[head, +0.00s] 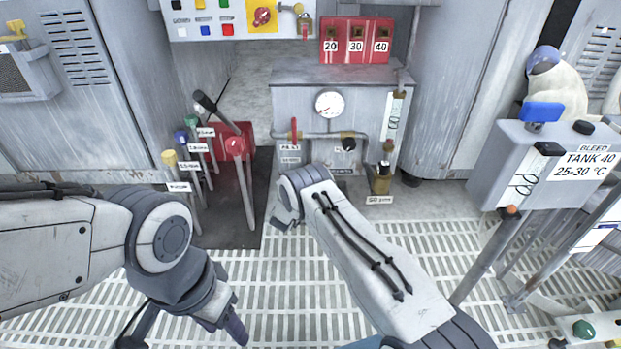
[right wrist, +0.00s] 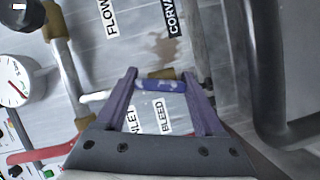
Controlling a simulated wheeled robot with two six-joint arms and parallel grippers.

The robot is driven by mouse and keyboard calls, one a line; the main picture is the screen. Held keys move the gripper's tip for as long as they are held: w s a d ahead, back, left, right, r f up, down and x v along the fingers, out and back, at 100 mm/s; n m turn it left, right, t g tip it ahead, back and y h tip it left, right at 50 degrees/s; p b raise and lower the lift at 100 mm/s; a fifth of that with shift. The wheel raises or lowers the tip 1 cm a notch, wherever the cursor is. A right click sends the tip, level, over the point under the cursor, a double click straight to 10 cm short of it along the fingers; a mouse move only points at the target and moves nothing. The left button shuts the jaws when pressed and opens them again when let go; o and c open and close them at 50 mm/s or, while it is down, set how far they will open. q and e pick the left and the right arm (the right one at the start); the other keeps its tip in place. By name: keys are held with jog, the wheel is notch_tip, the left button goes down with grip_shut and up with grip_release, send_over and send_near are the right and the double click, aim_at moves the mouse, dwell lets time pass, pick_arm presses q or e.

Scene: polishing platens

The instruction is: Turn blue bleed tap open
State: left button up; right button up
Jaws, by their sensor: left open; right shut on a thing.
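The blue bleed tap (right wrist: 165,85) shows in the right wrist view as a short blue handle with worn pale patches, beside brass fittings. A BLEED label (right wrist: 164,117) is just below it. My right gripper (right wrist: 162,88) is shut on this handle, with one purple finger at each end. The handle lies across the picture between the fingers. In the head view my right forearm (head: 365,250) reaches to the pipe panel and hides the tap. My left gripper (head: 228,325) is open and empty, low over the grating.
A dial gauge (head: 329,104), a red lever (head: 294,130) and pipes crowd the panel. Several floor levers (head: 238,150) stand left. A grey box (head: 500,165) with a BLEED TANK 40 label stands right. The floor grating (head: 275,270) is free between my arms.

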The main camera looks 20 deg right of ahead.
jog(key=o, duration=1.4)
jog(key=p+v, duration=0.6)
jog(key=v, duration=0.3)
jog(key=shift+s+a+r, duration=0.1)
jog(key=shift+s+a, duration=0.1)
jog(key=shift+s, duration=0.1)
jog(key=shift+s+a+p, duration=0.25)
jog(key=shift+s+p, duration=0.1)
jog(key=shift+s, duration=0.05)
jog(key=shift+c, duration=0.4)
